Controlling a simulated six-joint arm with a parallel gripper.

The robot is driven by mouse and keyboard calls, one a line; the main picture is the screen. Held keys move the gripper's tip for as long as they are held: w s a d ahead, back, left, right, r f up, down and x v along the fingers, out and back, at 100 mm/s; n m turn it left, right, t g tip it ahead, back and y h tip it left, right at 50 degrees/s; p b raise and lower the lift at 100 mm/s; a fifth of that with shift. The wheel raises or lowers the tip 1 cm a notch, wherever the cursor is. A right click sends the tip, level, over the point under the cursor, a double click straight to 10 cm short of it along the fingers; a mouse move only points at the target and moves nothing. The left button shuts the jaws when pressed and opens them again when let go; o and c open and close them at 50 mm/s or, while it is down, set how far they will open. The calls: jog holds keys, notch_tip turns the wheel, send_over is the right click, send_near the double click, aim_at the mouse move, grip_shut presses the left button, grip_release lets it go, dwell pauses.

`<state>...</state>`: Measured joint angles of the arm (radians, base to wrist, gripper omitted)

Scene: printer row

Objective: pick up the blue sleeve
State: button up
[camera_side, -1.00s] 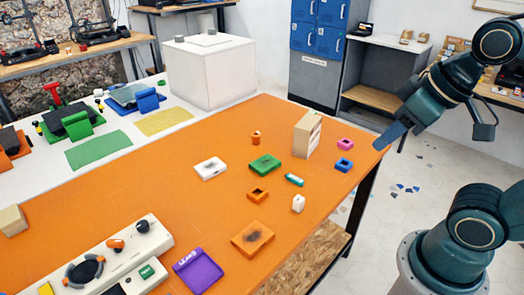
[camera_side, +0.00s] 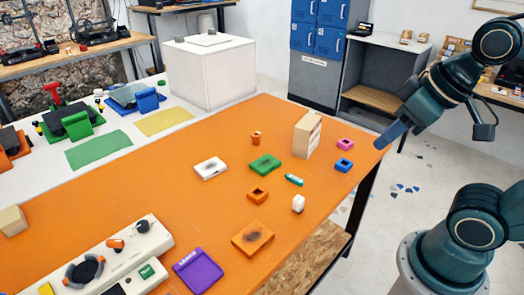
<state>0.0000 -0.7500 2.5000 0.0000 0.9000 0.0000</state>
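A small blue block with a dark opening in its top, which I take as the blue sleeve (camera_side: 344,165), lies on the orange tabletop near its right edge. It stands apart from its neighbours. My gripper (camera_side: 391,134) hangs above and to the right of it, by the table's right corner, and touches nothing that I can see. Its fingers show as one bluish shape from the side, so I cannot tell whether they are open or shut. I see nothing held in it.
A pink sleeve (camera_side: 345,144) lies just behind the blue one. A tan upright box (camera_side: 307,135) stands to their left. A green block (camera_side: 265,164), teal piece (camera_side: 294,180), orange sleeve (camera_side: 257,196) and white piece (camera_side: 298,204) lie further left. The orange tabletop (camera_side: 335,186) is bare in front.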

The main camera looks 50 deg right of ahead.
jog(key=m+g, duration=0.6)
jog(key=m, duration=1.2)
send_over(350, 165)
jog(key=shift+f, duration=12.85)
jog(key=shift+f, duration=0.1)
